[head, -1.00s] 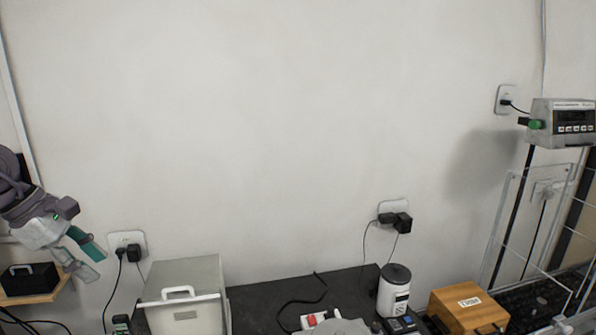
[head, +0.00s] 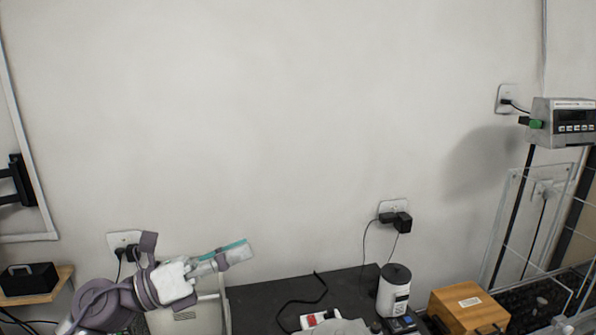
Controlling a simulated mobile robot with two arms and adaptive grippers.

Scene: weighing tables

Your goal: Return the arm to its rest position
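My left arm comes in from the lower left, and its gripper (head: 240,250) points right in front of the wall. It is above the grey case and appears to hold nothing. I see its fingers nearly side-on, so whether they are apart or together is unclear. My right gripper is not in view.
A grey case (head: 190,322) is partly hidden behind my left arm. A black case (head: 30,278) sits on a shelf at left. The wall area above is clear.

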